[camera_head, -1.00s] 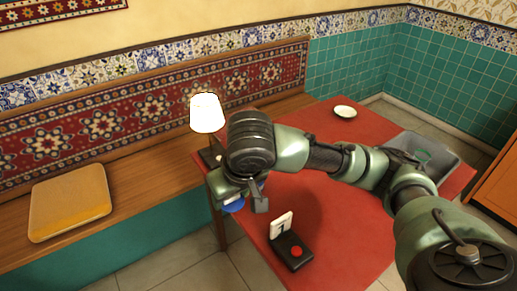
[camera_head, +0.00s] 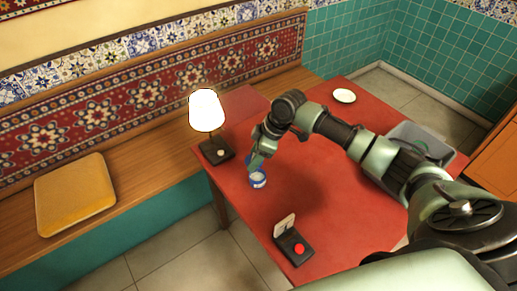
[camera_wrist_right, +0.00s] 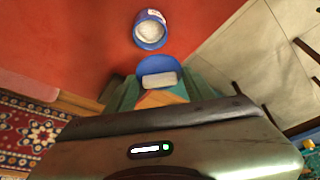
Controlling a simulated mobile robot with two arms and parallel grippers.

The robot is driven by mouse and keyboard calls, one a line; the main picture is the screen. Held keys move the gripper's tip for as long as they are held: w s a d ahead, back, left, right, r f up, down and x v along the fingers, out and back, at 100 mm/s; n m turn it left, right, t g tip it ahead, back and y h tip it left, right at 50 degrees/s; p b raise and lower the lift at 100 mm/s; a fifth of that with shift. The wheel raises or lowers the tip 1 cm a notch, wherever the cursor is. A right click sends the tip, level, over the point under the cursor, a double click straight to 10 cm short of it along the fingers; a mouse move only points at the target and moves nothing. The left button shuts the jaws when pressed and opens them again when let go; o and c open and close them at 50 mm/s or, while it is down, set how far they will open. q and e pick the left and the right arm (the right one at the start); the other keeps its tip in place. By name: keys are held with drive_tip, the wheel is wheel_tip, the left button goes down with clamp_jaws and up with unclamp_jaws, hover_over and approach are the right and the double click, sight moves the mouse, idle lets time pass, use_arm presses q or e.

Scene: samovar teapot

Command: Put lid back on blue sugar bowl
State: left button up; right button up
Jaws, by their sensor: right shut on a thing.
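The blue sugar bowl (camera_head: 258,181) stands upright and uncovered on the red table, with white contents showing at its top. It also shows at the top of the right wrist view (camera_wrist_right: 150,33). My right gripper (camera_head: 256,162) is just behind and above the bowl in the head view. It is shut on the blue lid (camera_wrist_right: 157,68), which shows between the fingers in the wrist view. There the lid appears just below the bowl, with a small gap between them. In the head view the lid is mostly hidden by the gripper. My left gripper is not in view.
A lit lamp (camera_head: 207,115) stands left of the bowl on the red table (camera_head: 330,215). A black stand with a red button (camera_head: 293,246) is at the front edge. The table's middle is clear.

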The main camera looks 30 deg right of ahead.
drive_tip(key=shift+w+d+f, duration=0.15)
drive_tip(key=shift+d+f, duration=0.1)
drive_tip(key=shift+d, duration=0.15)
drive_tip(key=shift+d+f+n, duration=0.2)
drive_tip(key=shift+n, duration=0.1)
drive_tip(key=shift+f, duration=0.25)
wheel_tip(320, 180, down, 4)
drive_tip(key=b, duration=0.4)
drive_tip(key=shift+d, duration=0.1)
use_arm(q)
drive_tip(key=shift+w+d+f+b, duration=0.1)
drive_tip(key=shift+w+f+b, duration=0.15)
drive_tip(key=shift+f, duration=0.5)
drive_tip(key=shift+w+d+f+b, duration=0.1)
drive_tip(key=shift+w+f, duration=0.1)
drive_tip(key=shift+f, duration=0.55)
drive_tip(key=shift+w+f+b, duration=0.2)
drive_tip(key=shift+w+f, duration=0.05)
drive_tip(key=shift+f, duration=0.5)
use_arm(e)
drive_tip(key=shift+f, duration=1.05)
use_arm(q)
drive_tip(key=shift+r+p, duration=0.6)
use_arm(e)
drive_tip(key=shift+r, duration=0.1)
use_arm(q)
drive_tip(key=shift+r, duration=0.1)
use_arm(e)
drive_tip(key=shift+f, duration=0.2)
